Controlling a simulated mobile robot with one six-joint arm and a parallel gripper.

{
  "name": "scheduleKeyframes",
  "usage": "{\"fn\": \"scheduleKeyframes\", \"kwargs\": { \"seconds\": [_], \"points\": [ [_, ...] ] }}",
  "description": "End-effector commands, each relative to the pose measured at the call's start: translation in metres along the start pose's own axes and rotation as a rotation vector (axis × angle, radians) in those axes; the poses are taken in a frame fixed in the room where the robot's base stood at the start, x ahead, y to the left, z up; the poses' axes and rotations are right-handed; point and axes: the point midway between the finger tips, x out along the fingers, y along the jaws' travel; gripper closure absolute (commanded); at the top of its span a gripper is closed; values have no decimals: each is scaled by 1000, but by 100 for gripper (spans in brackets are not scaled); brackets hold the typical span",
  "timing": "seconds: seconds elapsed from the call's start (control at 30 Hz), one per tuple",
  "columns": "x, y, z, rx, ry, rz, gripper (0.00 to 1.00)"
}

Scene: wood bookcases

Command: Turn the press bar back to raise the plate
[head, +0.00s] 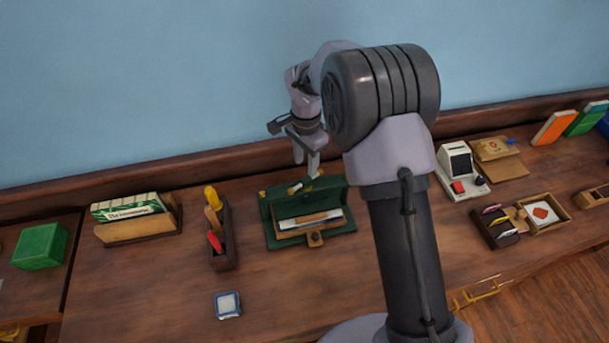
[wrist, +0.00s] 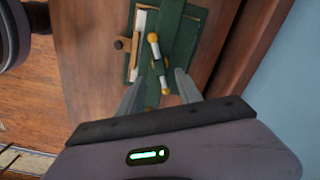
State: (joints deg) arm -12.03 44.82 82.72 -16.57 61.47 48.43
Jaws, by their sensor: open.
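The green book press (head: 345,222) stands on the wooden counter, with papers and a wooden board lying in it. It also shows in the wrist view (wrist: 187,40). Its press bar (wrist: 157,60) is a pale rod with brass knobs at both ends, crossing over the green top beam. In the head view the bar (head: 296,188) is partly hidden by my gripper. My gripper (head: 313,172) is over the press from behind and above. In the wrist view its two fingers (wrist: 158,78) are apart, with the bar's lower end in the gap between them. I see no clear contact with the bar.
A wooden box of tools (head: 222,250) and a book rack (head: 140,230) stand to the left. A small blue-rimmed tile (head: 227,304) lies in front. A card machine (head: 458,170) and small trays (head: 543,213) are to the right. The wall is close behind.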

Motion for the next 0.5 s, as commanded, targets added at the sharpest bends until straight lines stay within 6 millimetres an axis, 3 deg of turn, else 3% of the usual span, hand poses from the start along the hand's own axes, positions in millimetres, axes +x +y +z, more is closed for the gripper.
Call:
{"fn": "scheduleKeyframes", "kwargs": {
  "seconds": [0.1,0.2,0.5],
  "points": [
    [32,1,0,0,-1,2,58],
    [49,0,0,0,-1,1,58],
    [60,0,0,0,1,-1,58]
  ]
}}
